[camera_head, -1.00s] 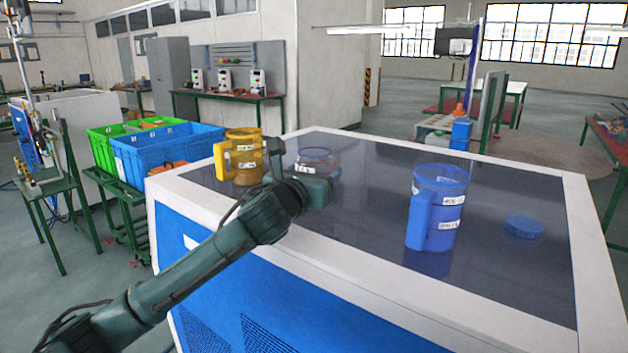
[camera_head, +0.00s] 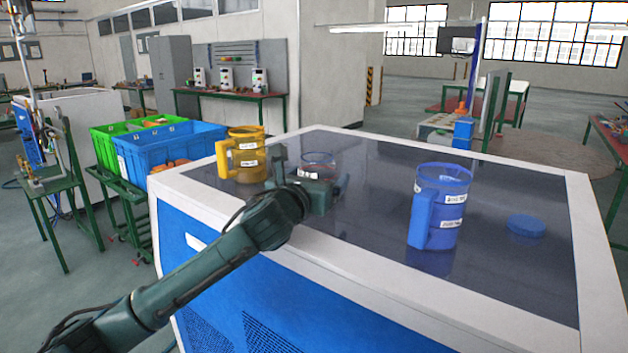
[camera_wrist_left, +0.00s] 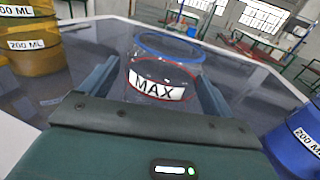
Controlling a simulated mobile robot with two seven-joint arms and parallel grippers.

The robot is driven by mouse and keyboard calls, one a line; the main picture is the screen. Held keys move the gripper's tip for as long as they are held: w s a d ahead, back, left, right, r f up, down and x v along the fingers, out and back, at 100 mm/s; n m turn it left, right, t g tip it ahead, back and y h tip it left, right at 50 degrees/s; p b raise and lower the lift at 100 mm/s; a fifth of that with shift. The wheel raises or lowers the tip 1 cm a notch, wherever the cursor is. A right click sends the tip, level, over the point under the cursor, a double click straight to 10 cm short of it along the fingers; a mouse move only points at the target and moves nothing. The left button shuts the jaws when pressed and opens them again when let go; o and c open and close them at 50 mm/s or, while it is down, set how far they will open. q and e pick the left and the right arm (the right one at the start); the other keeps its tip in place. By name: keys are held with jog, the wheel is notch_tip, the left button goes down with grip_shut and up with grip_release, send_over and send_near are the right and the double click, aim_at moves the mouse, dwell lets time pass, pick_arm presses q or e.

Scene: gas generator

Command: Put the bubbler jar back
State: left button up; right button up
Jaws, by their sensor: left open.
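The clear bubbler jar (camera_head: 318,162) stands on the dark top of the cabinet, right of the yellow jug. It also shows in the left wrist view (camera_wrist_left: 166,68), with a blue rim, a red ring and a white MAX label. My left gripper (camera_head: 312,178) is low over the cabinet top at the near side of the jar. Its fingers are open, one to each side of the jar in the wrist view. I cannot tell whether they touch it. The gripper hides the jar's lower part in the head view. My right gripper is not in view.
A yellow jug (camera_head: 246,154) stands close on the left of the gripper. A blue jug (camera_head: 439,208) and a blue lid (camera_head: 526,226) are on the right. The cabinet's white rim (camera_head: 455,294) runs along the front. The top between the jar and the blue jug is clear.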

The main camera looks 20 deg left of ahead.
pick_arm(q)
jog(key=shift+s+r, duration=0.1)
jog(key=shift+r, duration=0.05)
jog(key=s, duration=0.3)
jog(key=s+b, duration=0.1)
jog(key=s, duration=0.3)
jog(key=s+a, duration=0.1)
jog(key=s, duration=0.3)
jog(key=shift+s, duration=0.4)
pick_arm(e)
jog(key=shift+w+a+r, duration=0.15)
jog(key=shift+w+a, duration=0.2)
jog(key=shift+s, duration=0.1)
